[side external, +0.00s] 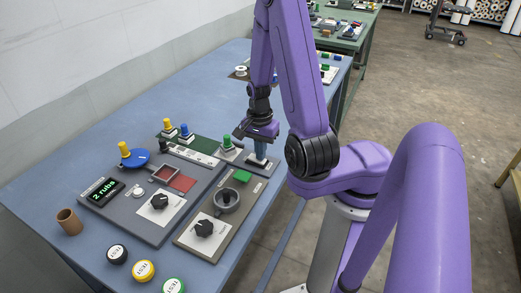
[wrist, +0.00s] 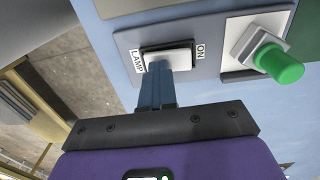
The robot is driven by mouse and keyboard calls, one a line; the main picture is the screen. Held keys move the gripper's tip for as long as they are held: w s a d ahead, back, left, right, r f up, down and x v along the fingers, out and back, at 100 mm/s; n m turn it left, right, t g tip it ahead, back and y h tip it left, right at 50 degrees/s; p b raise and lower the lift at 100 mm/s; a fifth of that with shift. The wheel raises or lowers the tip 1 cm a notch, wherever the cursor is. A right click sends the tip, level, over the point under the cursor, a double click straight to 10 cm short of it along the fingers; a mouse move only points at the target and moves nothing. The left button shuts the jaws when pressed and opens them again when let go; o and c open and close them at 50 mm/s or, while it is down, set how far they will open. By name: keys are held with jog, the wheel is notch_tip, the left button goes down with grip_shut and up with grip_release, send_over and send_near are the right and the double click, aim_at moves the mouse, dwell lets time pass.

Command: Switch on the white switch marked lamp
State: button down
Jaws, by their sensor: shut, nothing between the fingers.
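The white switch (wrist: 182,54) sits in a dark frame on a grey-blue plate. The word LAMP is printed at its left end and ON at its right end in the wrist view. My gripper (wrist: 161,66) is shut and empty, with its blue-grey fingertips at the switch's near edge, toward the LAMP end. They overlap part of the rocker; I cannot tell whether they touch it. In the side view my gripper (side external: 260,154) points down over the switch's plate (side external: 271,168), and the fingers largely hide the switch.
A green knob (wrist: 280,64) on a white base stands right of the switch in the wrist view; it also shows in the side view (side external: 226,141). A round grey cup (side external: 227,200) and black dials (side external: 204,228) stand nearby. The blue table's (side external: 268,215) edge is close.

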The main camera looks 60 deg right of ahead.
aim_at(254, 156)
jog(key=shift+f, duration=0.2)
jog(key=shift+w+r, duration=0.15)
jog(key=shift+w, duration=0.65)
notch_tip(254, 156, up, 14)
jog(key=shift+w, duration=0.25)
dwell(0.6)
